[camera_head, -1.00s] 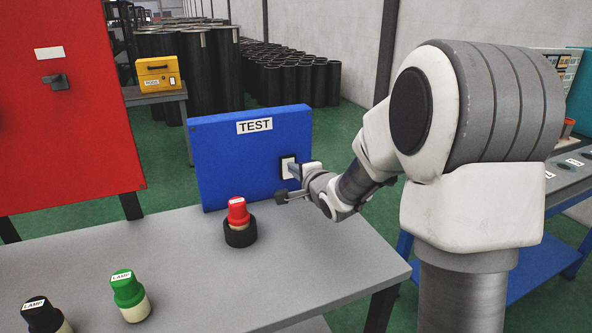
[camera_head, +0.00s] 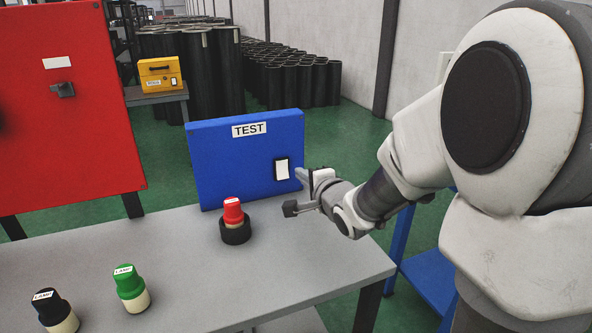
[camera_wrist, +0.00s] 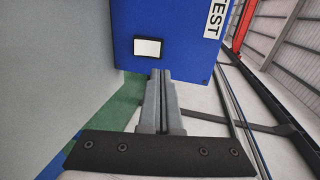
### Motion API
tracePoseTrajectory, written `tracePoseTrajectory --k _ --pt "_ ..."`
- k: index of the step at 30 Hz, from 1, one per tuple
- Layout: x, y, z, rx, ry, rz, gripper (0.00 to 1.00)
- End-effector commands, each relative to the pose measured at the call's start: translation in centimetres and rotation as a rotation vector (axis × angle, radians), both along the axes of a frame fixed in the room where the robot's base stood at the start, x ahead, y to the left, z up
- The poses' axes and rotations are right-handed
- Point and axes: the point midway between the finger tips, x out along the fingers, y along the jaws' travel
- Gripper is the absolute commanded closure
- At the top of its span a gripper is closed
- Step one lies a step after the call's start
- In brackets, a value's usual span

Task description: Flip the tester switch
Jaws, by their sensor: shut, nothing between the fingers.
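The blue tester box (camera_head: 230,165) with a TEST label stands at the back of the grey table. Its white switch (camera_head: 282,169) in a dark frame is on the right of the front face; it also shows in the wrist view (camera_wrist: 148,48). Which way the switch is tipped I cannot tell. My gripper (camera_head: 300,174) is just right of the switch, near the box's right edge. In the wrist view, my gripper's fingers (camera_wrist: 160,76) are together and empty, with the tips just below the switch. A small gap seems to lie between tips and box.
A red-capped lamp (camera_head: 233,212) sits in a black ring socket (camera_head: 236,233) before the box. Green (camera_head: 128,282) and black (camera_head: 46,302) lamps stand at the front left. A red cabinet (camera_head: 70,130) is at left. The middle of the table is clear.

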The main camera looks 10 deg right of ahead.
Motion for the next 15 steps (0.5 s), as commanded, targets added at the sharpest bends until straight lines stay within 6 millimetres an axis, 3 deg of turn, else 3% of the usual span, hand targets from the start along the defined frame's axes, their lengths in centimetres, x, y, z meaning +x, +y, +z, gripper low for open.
tracePoseTrajectory --k 6,15 --pt "-1.6 -0.4 0.9 0.001 -0.001 -0.001 1.00" --pt "-1.8 -0.4 0.9 0.001 0.000 0.000 1.00"
